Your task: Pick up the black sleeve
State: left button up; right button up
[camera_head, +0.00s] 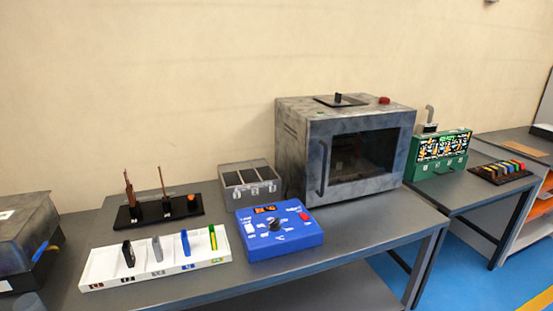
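The black sleeve (129,253) stands upright near the left end of a white rack (106,280) on the grey table. To its right in the same rack stand a grey sleeve (157,249), a blue sleeve (185,243) and a green-and-yellow sleeve (213,237). Small coloured labels mark the rack's front edge below them. Neither of my grippers shows in the head view. Nothing touches or covers the black sleeve.
Behind the rack is a black stand (160,212) with copper-coloured upright pieces. A blue control box (279,231) sits right of the rack. A grey divided bin (250,183) and a grey oven (345,148) stand farther back. A dark case (25,240) is at far left.

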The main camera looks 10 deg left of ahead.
aim_at(129, 254)
jog(key=u, duration=1.4)
jog(key=i+l, duration=0.15)
jog(key=l, duration=0.2)
jog(key=i+l, duration=0.1)
jog(key=l, duration=0.2)
jog(key=i+l, duration=0.15)
jog(key=l, duration=0.2)
jog(key=u, duration=0.05)
